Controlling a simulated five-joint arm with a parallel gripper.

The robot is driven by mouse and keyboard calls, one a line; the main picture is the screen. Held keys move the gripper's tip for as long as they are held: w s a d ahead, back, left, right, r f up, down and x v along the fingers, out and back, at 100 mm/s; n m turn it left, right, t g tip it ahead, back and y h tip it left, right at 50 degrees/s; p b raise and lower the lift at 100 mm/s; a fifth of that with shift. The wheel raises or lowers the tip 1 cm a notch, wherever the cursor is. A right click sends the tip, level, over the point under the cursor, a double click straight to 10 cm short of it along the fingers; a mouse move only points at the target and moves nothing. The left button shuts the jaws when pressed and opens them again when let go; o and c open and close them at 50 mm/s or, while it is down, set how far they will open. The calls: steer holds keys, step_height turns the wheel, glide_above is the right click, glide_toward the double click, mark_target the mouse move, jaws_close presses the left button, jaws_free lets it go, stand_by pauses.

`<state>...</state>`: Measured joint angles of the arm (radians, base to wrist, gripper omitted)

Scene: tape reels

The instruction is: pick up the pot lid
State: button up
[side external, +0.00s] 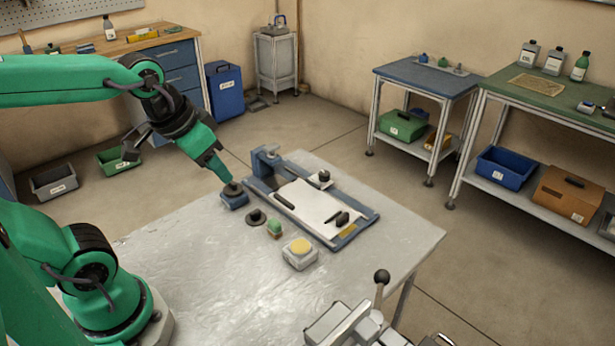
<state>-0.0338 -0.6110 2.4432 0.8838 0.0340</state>
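Whether the tip touches the dark top cannot be told. A second dark round piece with a knob (256,217) lies on the table just right of the pot; it also looks like a lid. The fingers are too small to show whether they are open or shut.
A blue-framed fixture with a white plate (305,204) stands right of the pot. A green block (275,228) and a white box with a yellow top (300,252) sit in front. The metal table (190,270) is bare at front left. A lever device (345,325) stands at the front edge.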

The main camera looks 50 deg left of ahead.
steer(key=w+a+f+g, duration=0.2)
steer(key=w+a+f, duration=0.25)
steer(key=w, duration=0.25)
steer(key=g, duration=0.3)
glide_above(255, 211)
steer(key=f, duration=1)
steer(key=shift+s+d+f, duration=0.1)
steer(key=shift+s+f, duration=0.1)
steer(key=shift+f, duration=0.1)
steer(key=shift+w+a+f, duration=0.1)
steer(key=shift+a+f, duration=0.1)
steer(key=shift+f, duration=0.1)
steer(key=shift+f, duration=1.3)
steer(key=shift+d+f, duration=0.1)
steer(key=shift+f, duration=2.5)
